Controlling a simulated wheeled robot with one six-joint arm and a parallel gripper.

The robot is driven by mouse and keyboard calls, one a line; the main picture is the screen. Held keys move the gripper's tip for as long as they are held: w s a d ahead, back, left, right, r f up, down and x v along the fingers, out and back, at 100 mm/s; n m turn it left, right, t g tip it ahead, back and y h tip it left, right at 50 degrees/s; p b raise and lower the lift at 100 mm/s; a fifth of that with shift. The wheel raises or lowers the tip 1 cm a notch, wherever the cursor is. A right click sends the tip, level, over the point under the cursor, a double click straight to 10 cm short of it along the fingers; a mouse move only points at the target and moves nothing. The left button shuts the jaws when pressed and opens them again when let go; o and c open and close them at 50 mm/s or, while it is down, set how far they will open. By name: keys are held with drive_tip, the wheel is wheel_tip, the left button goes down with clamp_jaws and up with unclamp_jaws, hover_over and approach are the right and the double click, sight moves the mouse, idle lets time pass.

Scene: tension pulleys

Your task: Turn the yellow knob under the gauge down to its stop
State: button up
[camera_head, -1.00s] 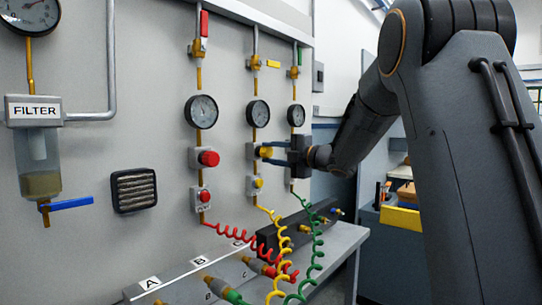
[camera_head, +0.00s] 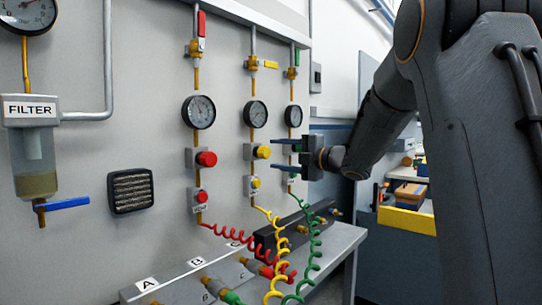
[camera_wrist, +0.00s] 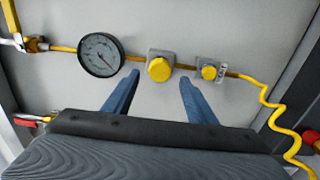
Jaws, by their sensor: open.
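The larger yellow knob (camera_head: 262,152) sits on a grey block on the wall panel, under the middle gauge (camera_head: 256,114). It also shows in the wrist view (camera_wrist: 160,69), with the gauge (camera_wrist: 101,52) to its left. A smaller yellow knob (camera_head: 255,183) is below it in the head view and to its right in the wrist view (camera_wrist: 209,72). My gripper (camera_head: 274,154) is open and empty. Its blue fingers (camera_wrist: 160,92) point at the panel in the wrist view, one either side of the larger knob's line. The fingertips stand apart from the knob.
A red knob (camera_head: 206,159) on the left line has its own gauge (camera_head: 198,112) above. A green coiled hose (camera_head: 313,235) and a yellow coiled hose (camera_head: 279,240) hang below, over a grey ledge (camera_head: 335,248). Open air lies right of the panel.

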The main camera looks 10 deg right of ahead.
drive_tip(key=shift+v, duration=1.6)
drive_tip(key=s+d+f+m+g+h+p, duration=0.1)
drive_tip(key=s+f+m+g+h+p, duration=0.2)
drive_tip(key=s+f+m+h, duration=0.45)
drive_tip(key=s+d+f+m+g+h+p, duration=0.1)
drive_tip(key=s+f+m+g+h+p, duration=0.25)
drive_tip(key=f+m, duration=0.75)
drive_tip(key=s+a+f+m+g, duration=0.2)
drive_tip(key=s+f, duration=0.1)
drive_tip(key=s, duration=0.7)
drive_tip(key=s+a+f+m+g+p, duration=0.1)
drive_tip(key=s+a+f+m+g, duration=0.1)
drive_tip(key=s, duration=0.8)
drive_tip(key=s+a+f+m+g+p, duration=0.1)
drive_tip(key=s+a+f+m+g, duration=0.2)
drive_tip(key=s, duration=0.7)
drive_tip(key=shift+a+f+g, duration=0.25)
drive_tip(key=shift+f+g, duration=0.3)
drive_tip(key=shift+f, duration=0.15)
